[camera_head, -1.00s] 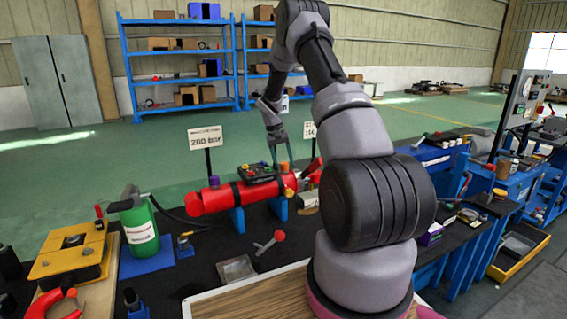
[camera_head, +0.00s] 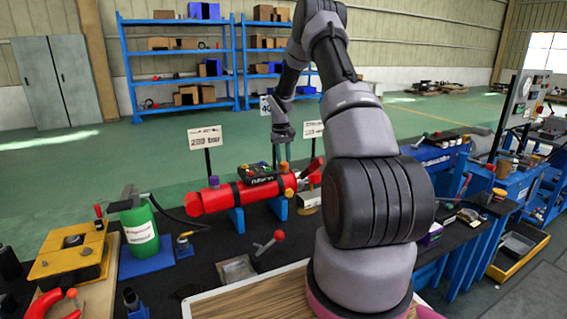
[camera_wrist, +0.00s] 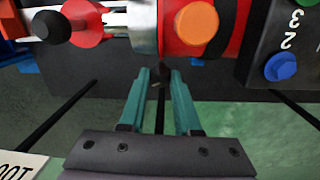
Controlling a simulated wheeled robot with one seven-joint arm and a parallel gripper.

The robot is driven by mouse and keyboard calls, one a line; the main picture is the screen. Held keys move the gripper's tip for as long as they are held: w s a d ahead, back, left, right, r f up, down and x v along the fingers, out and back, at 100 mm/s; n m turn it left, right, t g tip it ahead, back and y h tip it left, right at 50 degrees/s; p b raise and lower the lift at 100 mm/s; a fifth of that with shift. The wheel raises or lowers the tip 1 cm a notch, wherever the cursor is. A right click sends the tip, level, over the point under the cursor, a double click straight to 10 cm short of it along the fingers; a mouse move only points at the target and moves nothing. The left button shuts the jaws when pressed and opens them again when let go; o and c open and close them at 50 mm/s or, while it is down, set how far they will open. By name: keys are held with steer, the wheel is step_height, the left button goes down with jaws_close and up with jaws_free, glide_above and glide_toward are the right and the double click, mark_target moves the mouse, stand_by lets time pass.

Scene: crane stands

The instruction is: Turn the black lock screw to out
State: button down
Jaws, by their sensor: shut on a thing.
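The red cylinder (camera_head: 212,200) lies across blue supports on the dark bench. My gripper (camera_head: 282,160) points down at its right part, just behind the orange cap (camera_head: 289,193). In the wrist view, the teal fingers of my gripper (camera_wrist: 161,80) are close together on a small dark piece, the black lock screw (camera_wrist: 160,83), beside the silver collar (camera_wrist: 144,28). The screw is mostly hidden between the fingertips, so its turned position cannot be told. The orange cap also shows in the wrist view (camera_wrist: 197,22), right of the collar.
A black block with a blue knob (camera_wrist: 281,66) stands close on the right in the wrist view. Signs on thin posts, one reading 200 bar (camera_head: 205,138), stand behind the cylinder. A green bottle (camera_head: 140,228) stands left.

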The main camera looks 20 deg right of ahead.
steer(key=n+y, duration=0.1)
steer(key=n, duration=0.2)
steer(key=n+y, duration=0.2)
steer(key=shift+d+n+g, duration=0.2)
steer(key=shift+n+g, duration=0.1)
steer(key=shift+n, duration=0.1)
stand_by(0.5)
steer(key=c, duration=0.6)
jaws_free()
steer(key=v, duration=1)
steer(key=shift+r, duration=0.4)
steer(key=shift+w+d, duration=0.1)
